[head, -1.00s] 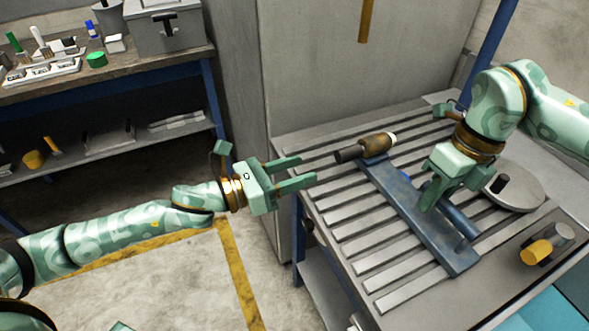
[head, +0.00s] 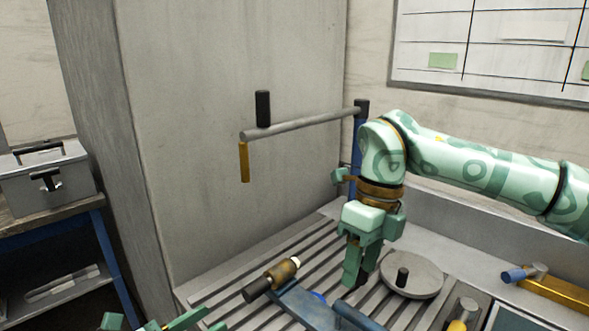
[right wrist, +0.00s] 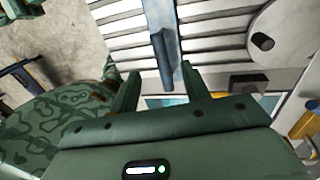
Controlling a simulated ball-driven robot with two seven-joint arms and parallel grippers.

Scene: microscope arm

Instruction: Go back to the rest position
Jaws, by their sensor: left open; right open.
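My right gripper (head: 356,268) points down over the slotted table, left of a round grey disc (head: 411,275), in the head view. It is open and empty, and it also shows in the right wrist view (right wrist: 160,85), with a blue bar (right wrist: 164,45) beyond its fingers. My left gripper (head: 203,322) is at the bottom edge of the head view, mostly cut off, with its finger ends apart. A grey swing arm (head: 305,123) with a black knob (head: 263,108) and a hanging yellow rod (head: 244,161) is above the table.
A brown cylinder (head: 284,272) with a black end lies at the left of the slotted table (head: 250,310). A grey cabinet wall (head: 200,150) stands behind. A grey toolbox (head: 48,183) is on the left bench. A yellow bar (head: 556,292) lies at the right.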

